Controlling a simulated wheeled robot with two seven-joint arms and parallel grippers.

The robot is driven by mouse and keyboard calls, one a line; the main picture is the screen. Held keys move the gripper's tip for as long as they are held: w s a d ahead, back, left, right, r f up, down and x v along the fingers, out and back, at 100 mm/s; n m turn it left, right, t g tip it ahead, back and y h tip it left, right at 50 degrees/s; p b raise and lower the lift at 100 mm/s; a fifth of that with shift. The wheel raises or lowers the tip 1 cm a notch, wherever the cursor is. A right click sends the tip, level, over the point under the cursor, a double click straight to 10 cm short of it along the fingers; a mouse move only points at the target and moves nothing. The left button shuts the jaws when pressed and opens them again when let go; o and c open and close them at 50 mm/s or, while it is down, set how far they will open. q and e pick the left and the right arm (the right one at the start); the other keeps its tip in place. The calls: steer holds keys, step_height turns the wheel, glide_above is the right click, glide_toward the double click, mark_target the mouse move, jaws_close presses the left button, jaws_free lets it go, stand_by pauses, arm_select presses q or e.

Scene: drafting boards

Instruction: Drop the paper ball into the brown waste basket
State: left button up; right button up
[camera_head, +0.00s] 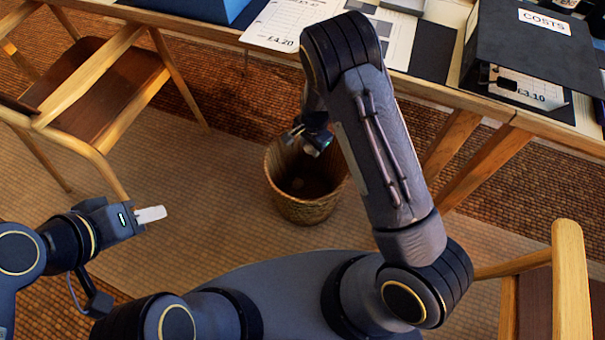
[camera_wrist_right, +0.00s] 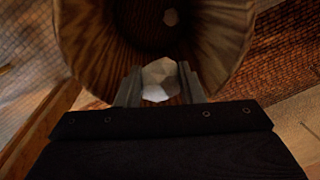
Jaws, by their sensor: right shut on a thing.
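The brown woven waste basket (camera_head: 305,208) stands on the floor in the middle of the head view. My right gripper (camera_head: 318,146) is over the basket's far rim in that view. In the right wrist view the white, faceted paper ball (camera_wrist_right: 160,80) is between the fingers of my right gripper (camera_wrist_right: 159,88), which is shut on it. The basket's open mouth fills the upper part of that view, with its inner wall (camera_wrist_right: 95,35) beyond the ball. My left gripper (camera_head: 150,214) is away to the left, over the floor. Its fingers overlap, so I cannot tell their opening.
A table with papers and a black COSTS binder (camera_head: 530,45) runs along the back. Wooden chairs stand at left (camera_head: 95,90) and at lower right (camera_head: 570,285). The mat left of the basket is clear.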

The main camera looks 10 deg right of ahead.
steer(key=shift+s+f+b, duration=0.1)
steer(key=shift+f+b, duration=0.5)
steer(key=shift+f, duration=0.2)
step_height(320, 180, down, 4)
steer(key=b, duration=0.3)
steer(key=shift+f, duration=0.1)
steer(key=o, duration=1)
steer(key=r+p, duration=0.1)
steer(key=r, duration=0.1)
steer(key=r+p, duration=0.1)
steer(key=r, duration=0.2)
steer(key=r+p, duration=0.1)
steer(key=r, duration=0.1)
steer(key=shift+s+d+r, duration=0.15)
steer(key=shift+s+r, duration=0.1)
steer(key=shift+r, duration=0.15)
